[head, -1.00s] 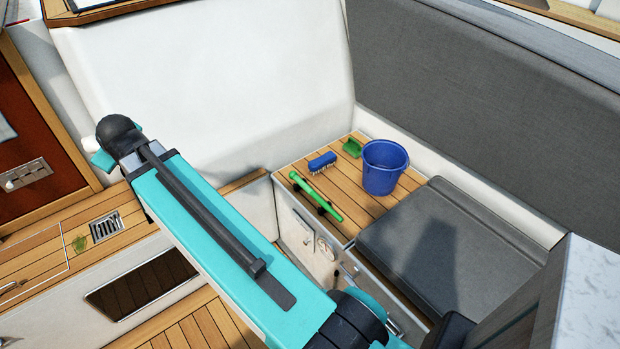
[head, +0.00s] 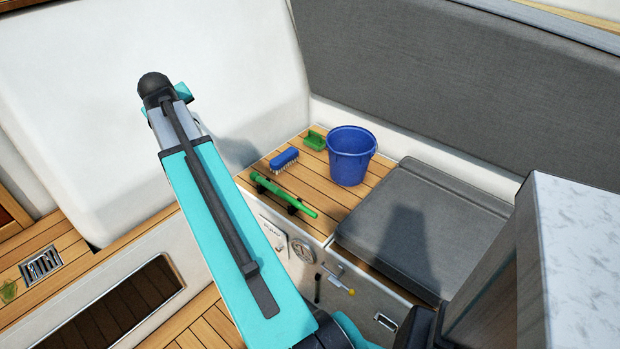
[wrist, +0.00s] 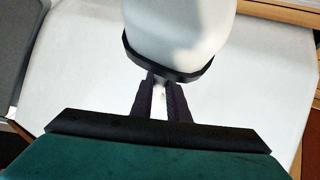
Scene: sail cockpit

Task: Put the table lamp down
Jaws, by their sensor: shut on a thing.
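In the wrist view, my gripper (wrist: 160,98) is shut on the table lamp, with its two dark fingers around a thin pale part. The table lamp (wrist: 181,32) shows as a white rounded body with a black band at its near end, cut off by the top edge. Behind it is a broad white surface; I cannot tell the gap between them. In the head view my arm stretches up and left over the cockpit, and the lamp and my fingertips are hidden behind its end.
A wooden slatted seat (head: 325,200) holds a blue bucket (head: 351,158), a blue brush (head: 284,159), a green scoop (head: 314,140) and a green tube (head: 285,195). A grey cushion (head: 425,225) lies to the right. A marble-topped block (head: 580,245) stands close at right.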

